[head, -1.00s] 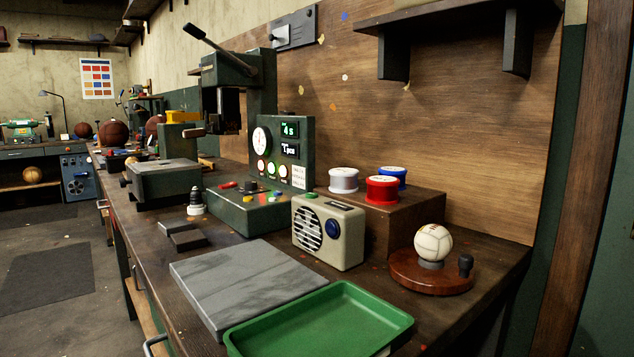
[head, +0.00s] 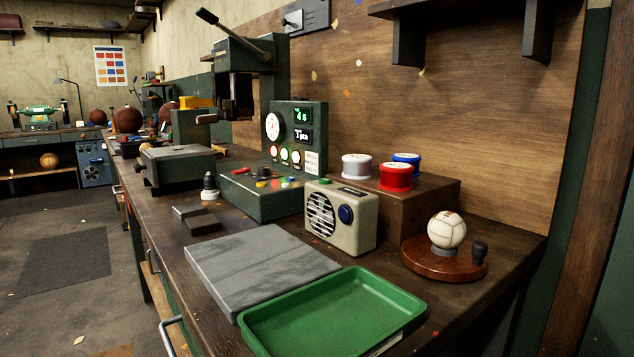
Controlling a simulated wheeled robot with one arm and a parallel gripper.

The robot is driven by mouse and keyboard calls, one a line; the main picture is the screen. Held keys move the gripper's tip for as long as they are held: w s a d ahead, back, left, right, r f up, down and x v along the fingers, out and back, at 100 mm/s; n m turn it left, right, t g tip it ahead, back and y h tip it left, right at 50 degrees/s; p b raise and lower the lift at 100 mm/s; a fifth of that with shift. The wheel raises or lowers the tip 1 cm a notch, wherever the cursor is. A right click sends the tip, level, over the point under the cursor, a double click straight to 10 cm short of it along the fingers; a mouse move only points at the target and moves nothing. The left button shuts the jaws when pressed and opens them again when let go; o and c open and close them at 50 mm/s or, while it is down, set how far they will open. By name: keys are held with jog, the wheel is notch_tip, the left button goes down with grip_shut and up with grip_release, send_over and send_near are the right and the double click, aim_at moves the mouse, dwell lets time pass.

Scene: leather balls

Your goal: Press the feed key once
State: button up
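A dark green control box (head: 261,193) with an upright panel (head: 297,135) stands on the workbench in the head view. Its low sloped face carries several small coloured keys, among them a red one, a yellow one (head: 263,172) and a green one. Their labels are too small to read, so I cannot tell which is the feed key. The panel has a white dial (head: 275,126), two small displays, the upper reading about "4 s", and a row of lit round lamps. My gripper is not in view.
A press with a lever (head: 237,62) stands behind the box. A beige radio (head: 341,217), grey slab (head: 255,272), green tray (head: 333,312), thread spools (head: 395,176) and a white ball on a round wooden stand (head: 445,263) occupy the near bench.

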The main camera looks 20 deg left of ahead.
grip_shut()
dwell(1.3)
